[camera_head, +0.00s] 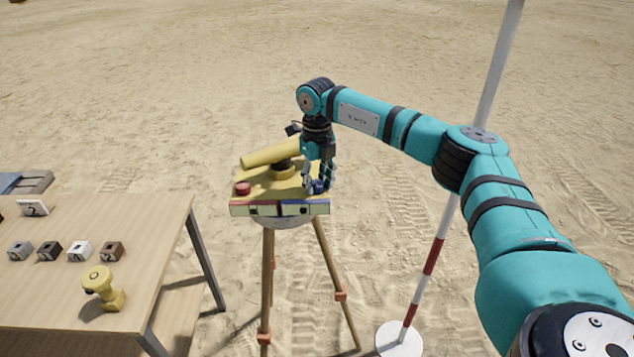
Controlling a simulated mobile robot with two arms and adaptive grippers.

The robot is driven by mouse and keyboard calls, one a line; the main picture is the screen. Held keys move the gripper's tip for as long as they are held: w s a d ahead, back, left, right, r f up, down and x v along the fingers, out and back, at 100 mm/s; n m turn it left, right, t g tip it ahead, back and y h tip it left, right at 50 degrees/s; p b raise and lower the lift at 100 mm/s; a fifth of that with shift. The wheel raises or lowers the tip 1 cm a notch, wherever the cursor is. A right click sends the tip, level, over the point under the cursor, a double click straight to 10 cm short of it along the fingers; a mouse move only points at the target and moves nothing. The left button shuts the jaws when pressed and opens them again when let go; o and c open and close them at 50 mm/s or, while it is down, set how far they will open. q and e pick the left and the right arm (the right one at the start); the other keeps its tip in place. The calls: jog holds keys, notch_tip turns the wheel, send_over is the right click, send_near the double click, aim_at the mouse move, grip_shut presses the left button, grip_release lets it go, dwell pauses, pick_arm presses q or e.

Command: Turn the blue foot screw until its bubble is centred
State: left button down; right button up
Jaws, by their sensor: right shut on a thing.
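The yellow levelling instrument (258,186) stands on a wooden tripod in the middle of the head view. The blue foot screw (319,187) is at the right of its top plate, partly hidden by my fingers. My right gripper (317,185) points down over it and is shut on it. A red foot screw (242,188) is at the left of the plate. The front face carries red-edged and blue-edged bubble strips (300,209); the bubbles are too small to judge whether they are centred. My left gripper is not in view.
A red and white pole (430,262) on a white round base (399,341) stands right of the tripod. Sand surrounds everything.

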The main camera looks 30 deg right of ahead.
aim_at(316, 183)
jog(key=shift+r+n, duration=0.1)
jog(key=shift+n, duration=1.6)
jog(key=o, duration=1.1)
jog(key=shift+o, duration=0.2)
notch_tip(316, 183, up, 12)
